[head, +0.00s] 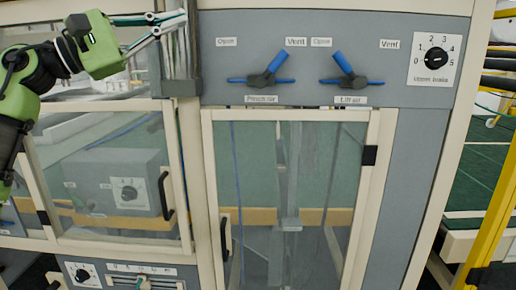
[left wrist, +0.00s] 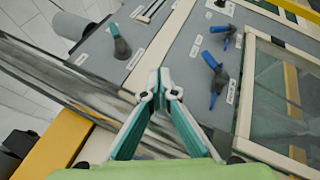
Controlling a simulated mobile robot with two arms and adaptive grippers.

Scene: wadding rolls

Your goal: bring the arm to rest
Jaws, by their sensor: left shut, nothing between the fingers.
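My left gripper (head: 180,20), on its green and black arm, is at the upper left in the head view. Its fingers point right, in front of a metal post beside the grey control panel. In the left wrist view the fingertips (left wrist: 158,84) meet with nothing between them. They appear clear of the panel's handles. My right gripper is in neither view.
The grey panel (head: 215,60) has two blue-handled valves (head: 262,79) (head: 348,75) and a numbered dial (head: 435,60). Below are glazed doors with black handles (head: 166,196) (head: 225,239). A yellow rail (head: 488,215) stands at right.

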